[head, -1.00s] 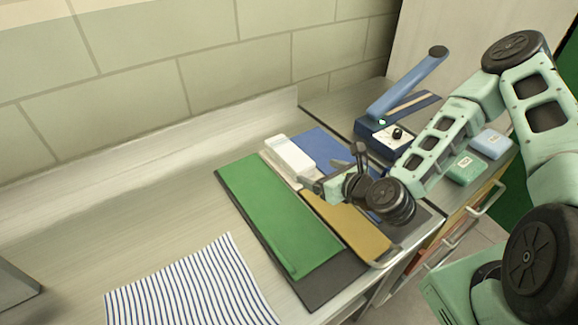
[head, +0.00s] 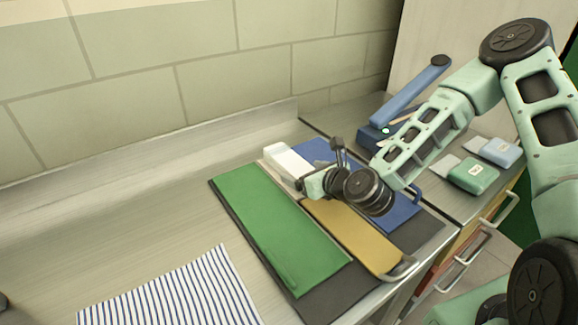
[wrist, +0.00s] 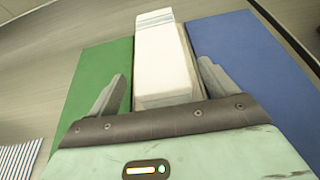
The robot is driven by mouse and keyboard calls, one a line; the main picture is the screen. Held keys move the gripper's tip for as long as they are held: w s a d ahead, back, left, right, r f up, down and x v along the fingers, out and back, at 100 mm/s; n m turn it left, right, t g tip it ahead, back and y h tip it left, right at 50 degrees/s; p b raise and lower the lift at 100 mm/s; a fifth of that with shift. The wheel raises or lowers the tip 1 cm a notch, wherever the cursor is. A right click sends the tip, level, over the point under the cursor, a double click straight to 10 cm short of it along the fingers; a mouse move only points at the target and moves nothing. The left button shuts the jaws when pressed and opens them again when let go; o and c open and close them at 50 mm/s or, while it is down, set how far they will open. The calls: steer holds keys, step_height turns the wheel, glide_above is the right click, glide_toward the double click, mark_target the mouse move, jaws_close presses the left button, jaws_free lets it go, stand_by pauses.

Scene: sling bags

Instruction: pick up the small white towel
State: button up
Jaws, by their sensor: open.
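The small white towel (head: 285,163) is a folded white block with pale grey-green stripes near its far end. It lies on the far end of the yellow strip, between the green and blue pieces. In the wrist view the towel (wrist: 163,50) is straight ahead, its near end between the finger tips. My gripper (wrist: 160,88) is open, with one finger on each side of the towel's near end. In the head view my gripper (head: 300,187) is at the towel's near end; the wrist partly hides the yellow strip. I cannot tell whether the fingers touch the towel.
A green folded bag (head: 275,225) lies left of the towel, a blue one (head: 395,208) right, a yellow one (head: 350,235) nearer. A striped cloth (head: 175,295) lies front left.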

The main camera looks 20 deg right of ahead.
mark_target(296, 169)
steer(key=shift+p+x, duration=0.55)
steer(key=shift+x, duration=1.8)
steer(key=shift+d, duration=0.1)
steer(key=c, duration=1.1)
steer(key=shift+c, duration=0.2)
